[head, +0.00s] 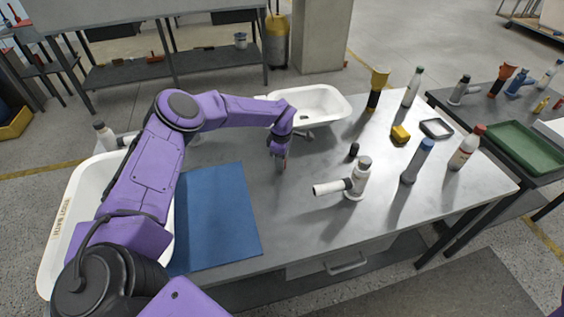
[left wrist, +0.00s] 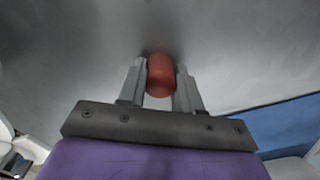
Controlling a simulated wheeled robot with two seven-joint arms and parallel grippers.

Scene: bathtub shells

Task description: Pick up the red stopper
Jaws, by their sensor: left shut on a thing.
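The red stopper (left wrist: 161,76) is a small rounded red piece between the two grey fingers of my left gripper (left wrist: 161,84) in the left wrist view. The fingers are shut on it from both sides. In the head view my left gripper (head: 281,160) points down over the middle of the grey metal table (head: 310,215), with a small bit of red at its tip. I cannot tell whether the stopper touches the table. My right gripper is not in view.
A blue mat (head: 217,215) lies left of the gripper. A white basin (head: 318,103) stands behind it and a larger white tub (head: 62,235) at left. A white fitting (head: 356,182), a black piece (head: 353,150) and several bottles stand to the right. The table's front middle is clear.

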